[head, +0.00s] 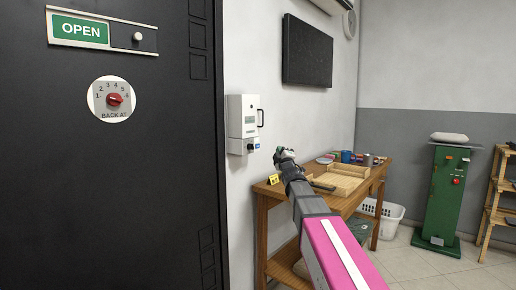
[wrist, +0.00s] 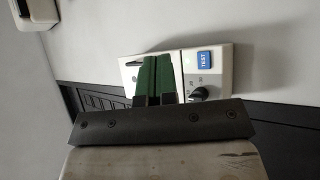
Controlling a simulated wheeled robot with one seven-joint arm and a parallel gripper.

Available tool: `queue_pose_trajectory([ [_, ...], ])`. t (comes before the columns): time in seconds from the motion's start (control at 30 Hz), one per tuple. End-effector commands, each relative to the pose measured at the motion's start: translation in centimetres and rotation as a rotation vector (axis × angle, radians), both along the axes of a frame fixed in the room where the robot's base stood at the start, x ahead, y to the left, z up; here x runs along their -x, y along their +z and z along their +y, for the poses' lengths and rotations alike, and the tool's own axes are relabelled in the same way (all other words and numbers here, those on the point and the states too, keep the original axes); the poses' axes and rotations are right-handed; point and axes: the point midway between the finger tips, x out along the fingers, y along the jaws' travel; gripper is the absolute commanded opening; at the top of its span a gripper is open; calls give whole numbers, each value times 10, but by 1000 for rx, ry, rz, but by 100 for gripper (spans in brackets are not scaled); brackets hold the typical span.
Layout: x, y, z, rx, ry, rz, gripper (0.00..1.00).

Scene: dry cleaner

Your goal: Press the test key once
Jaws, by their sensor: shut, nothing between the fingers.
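The test key (wrist: 204,59) is a blue square marked TEST on a white wall panel (wrist: 221,80) in the wrist view. A black knob (wrist: 204,93) sits below it. In the head view the panel (head: 238,147) is small, under a white wall unit (head: 243,115), and the key shows as a tiny blue spot (head: 257,146). My gripper (head: 279,151) is to the right of the panel in the head view. In the wrist view its green fingers (wrist: 157,62) are shut and empty, left of the key, covering part of the panel. I cannot tell their distance from the panel.
A wooden table (head: 270,190) with a wooden tray (head: 343,182) and small items stands below my arm. A black door (head: 110,190) with a red dial (head: 115,99) is at the left. A green pedestal (head: 443,205) stands at the right.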

Motion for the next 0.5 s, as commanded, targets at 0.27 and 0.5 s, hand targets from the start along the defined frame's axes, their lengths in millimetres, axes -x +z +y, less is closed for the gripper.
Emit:
queue_pose_trajectory([
  [0.27,0,0,0,-1,1,1,0],
  [0.5,-10,0,11,-1,1,2,0],
])
